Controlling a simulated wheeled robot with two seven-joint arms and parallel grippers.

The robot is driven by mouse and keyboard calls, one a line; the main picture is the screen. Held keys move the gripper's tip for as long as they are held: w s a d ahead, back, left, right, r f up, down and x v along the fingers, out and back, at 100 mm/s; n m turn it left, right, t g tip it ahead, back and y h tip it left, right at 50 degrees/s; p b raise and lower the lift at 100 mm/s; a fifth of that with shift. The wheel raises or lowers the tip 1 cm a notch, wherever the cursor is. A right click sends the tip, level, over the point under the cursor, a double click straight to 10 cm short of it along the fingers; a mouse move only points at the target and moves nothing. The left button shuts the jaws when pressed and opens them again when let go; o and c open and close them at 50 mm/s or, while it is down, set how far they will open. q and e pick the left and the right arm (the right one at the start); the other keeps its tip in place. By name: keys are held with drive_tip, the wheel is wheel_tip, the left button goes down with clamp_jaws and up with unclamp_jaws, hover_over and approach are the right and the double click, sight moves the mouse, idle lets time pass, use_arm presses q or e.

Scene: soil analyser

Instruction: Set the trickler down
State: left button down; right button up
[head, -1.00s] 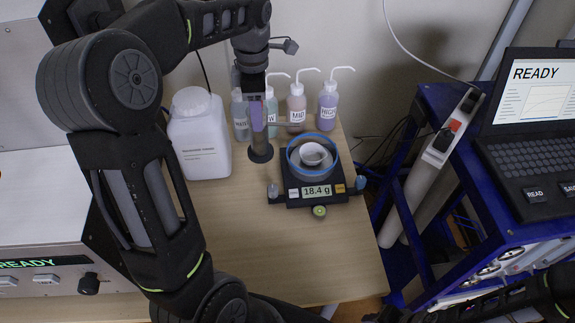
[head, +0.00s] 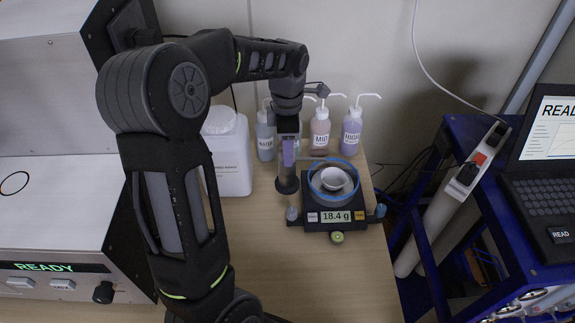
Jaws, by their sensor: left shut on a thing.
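The trickler (head: 287,167) is an upright grey cylinder with a dark round base, in the middle of the head view. My left gripper (head: 288,140) is shut on its upper part, coming from above, and partly hides it. The trickler's base is close to the left side of the black balance (head: 322,226); I cannot tell whether it touches the table. The balance reads 18.4 g and carries a white cup (head: 334,179) inside a blue-rimmed clear ring (head: 350,194). My right gripper is out of view.
Labelled wash bottles (head: 320,132) stand behind, with a white jug (head: 229,165) to the left. A blue cart (head: 437,262) with a laptop (head: 545,190) stands at right, the analyser (head: 60,225) at left.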

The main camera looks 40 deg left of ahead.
use_arm(q)
drive_tip(key=shift+w+f, duration=0.1)
drive_tip(key=shift+f, duration=0.6)
drive_tip(key=shift+f, duration=1.9)
drive_tip(key=shift+f, duration=0.2)
drive_tip(key=c, duration=0.7)
unclamp_jaws()
drive_tip(key=shift+o, duration=0.2)
wheel_tip(320, 180, up, 12)
drive_tip(key=shift+r, duration=0.2)
